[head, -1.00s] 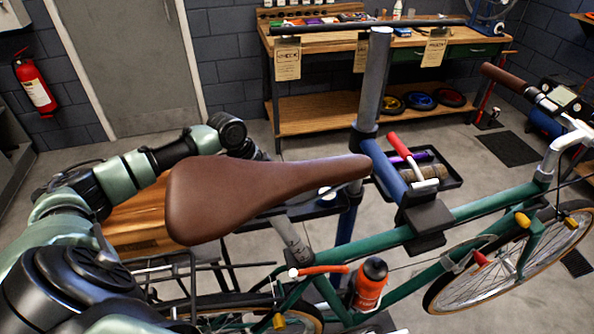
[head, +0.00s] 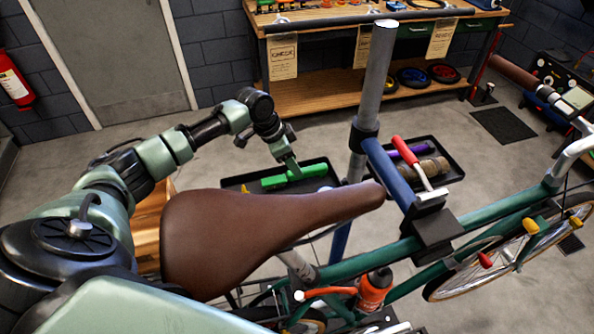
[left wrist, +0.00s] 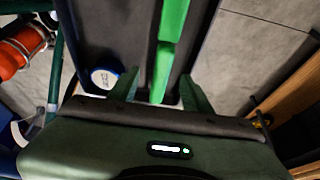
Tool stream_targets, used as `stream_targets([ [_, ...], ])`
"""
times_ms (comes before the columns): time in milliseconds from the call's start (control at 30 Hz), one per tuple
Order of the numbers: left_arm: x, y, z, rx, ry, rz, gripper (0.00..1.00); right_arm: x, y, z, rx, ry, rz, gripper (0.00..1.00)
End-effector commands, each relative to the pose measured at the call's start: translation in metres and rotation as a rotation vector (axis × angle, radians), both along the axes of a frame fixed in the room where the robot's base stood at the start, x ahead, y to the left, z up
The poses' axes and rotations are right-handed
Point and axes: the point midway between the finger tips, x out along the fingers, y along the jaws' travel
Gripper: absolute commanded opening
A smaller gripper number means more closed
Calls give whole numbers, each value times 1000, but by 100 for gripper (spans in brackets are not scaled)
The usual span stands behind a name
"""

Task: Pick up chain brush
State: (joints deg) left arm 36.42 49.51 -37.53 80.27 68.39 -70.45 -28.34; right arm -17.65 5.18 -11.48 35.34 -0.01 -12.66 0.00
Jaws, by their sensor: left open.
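A bright green tool, which I take to be the chain brush (head: 308,173), lies in a dark tray (head: 236,182) behind the saddle. It also shows in the left wrist view as a long green handle (left wrist: 169,45) running down between my fingers. My left gripper (head: 291,166) points down at the tool, just over the tray. In the left wrist view my left gripper (left wrist: 161,90) is open, with one finger on each side of the green handle. Whether the fingers touch it cannot be told. My right gripper is not in view.
The brown saddle (head: 250,230) stands in front of the tray and hides part of it. The stand's post (head: 376,80) rises to the right. A second tray (head: 453,160) holds a purple item and a brown roll. A round blue-and-white lidded thing (left wrist: 104,78) lies near my fingers.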

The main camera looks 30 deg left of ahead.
Motion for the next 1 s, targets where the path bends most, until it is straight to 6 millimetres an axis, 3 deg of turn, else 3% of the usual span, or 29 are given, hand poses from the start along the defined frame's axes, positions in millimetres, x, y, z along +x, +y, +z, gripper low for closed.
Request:
stream_targets([
  [200,23,-20,2,-1,-1,0,49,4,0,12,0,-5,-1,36],
  [367,27,-25,-5,0,1,0,49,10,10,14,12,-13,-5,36],
  [700,39,-35,-44,1,1,0,49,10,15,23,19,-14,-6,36],
  [1000,40,-35,-47,1,0,0,49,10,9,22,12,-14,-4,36],
])
